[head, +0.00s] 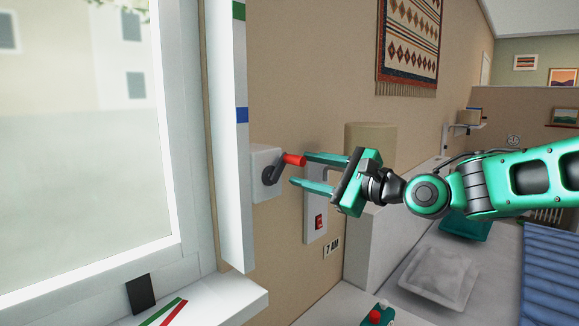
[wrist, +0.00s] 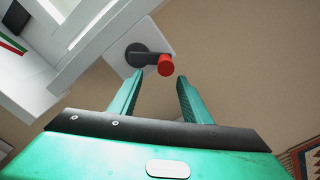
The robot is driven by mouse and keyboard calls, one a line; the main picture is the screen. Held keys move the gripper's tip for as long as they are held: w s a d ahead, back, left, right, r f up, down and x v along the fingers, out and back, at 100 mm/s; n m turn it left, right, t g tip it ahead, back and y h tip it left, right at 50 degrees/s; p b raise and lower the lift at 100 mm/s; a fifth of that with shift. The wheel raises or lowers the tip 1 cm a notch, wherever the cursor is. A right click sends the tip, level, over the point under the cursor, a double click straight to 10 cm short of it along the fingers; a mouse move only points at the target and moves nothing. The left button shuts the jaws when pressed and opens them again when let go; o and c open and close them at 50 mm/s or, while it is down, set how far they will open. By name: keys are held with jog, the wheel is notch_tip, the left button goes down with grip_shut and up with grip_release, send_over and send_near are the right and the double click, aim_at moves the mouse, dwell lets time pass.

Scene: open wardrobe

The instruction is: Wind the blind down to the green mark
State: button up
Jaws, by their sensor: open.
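A white crank box (head: 264,160) is on the tan wall right of the window, with a dark crank arm (head: 271,172) and a red handle (head: 294,160). The handle points toward my gripper (head: 299,169), which is open and empty. In the wrist view the red handle (wrist: 166,65) shows between the fingertips of my gripper (wrist: 160,76), close to them; whether they touch cannot be told. The green mark (head: 239,11) is high on the white strip beside the window, and a blue mark (head: 242,115) is lower. I cannot make out the blind's lower edge.
The window frame (head: 195,200) and sill (head: 215,300) stand at the left. A wall plate with a red switch (head: 319,222) is just below my gripper. A patterned hanging (head: 408,40) is on the wall above. A bed with a blue cover (head: 550,270) is at the right.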

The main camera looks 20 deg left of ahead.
jog(key=v, duration=0.6)
dwell(0.3)
jog(key=d+f+n+h, duration=0.2)
jog(key=d+f+h, duration=0.3)
jog(key=d, duration=0.6)
jog(key=d+f+n+h, duration=0.1)
jog(key=d+f+h, duration=0.2)
jog(key=d+f, duration=0.6)
jog(key=d+f+n+h, duration=0.2)
jog(key=d+f+h, duration=0.25)
jog(key=d, duration=0.85)
jog(key=s+d+f+n+g+h, duration=0.1)
jog(key=s+d+f+g+h, duration=0.15)
jog(key=s+d, duration=0.5)
jog(key=s+d+f+g+h, duration=0.1)
jog(key=s+d+f, duration=0.2)
jog(key=s+d, duration=0.5)
jog(key=s+d+f+g, duration=0.1)
jog(key=s+d+g, duration=0.1)
jog(key=s, duration=0.5)
jog(key=s+d+f+n+g, duration=0.1)
jog(key=s+d+f, duration=0.1)
jog(key=s, duration=0.6)
jog(key=shift+d+g, duration=0.35)
jog(key=shift+d, duration=0.45)
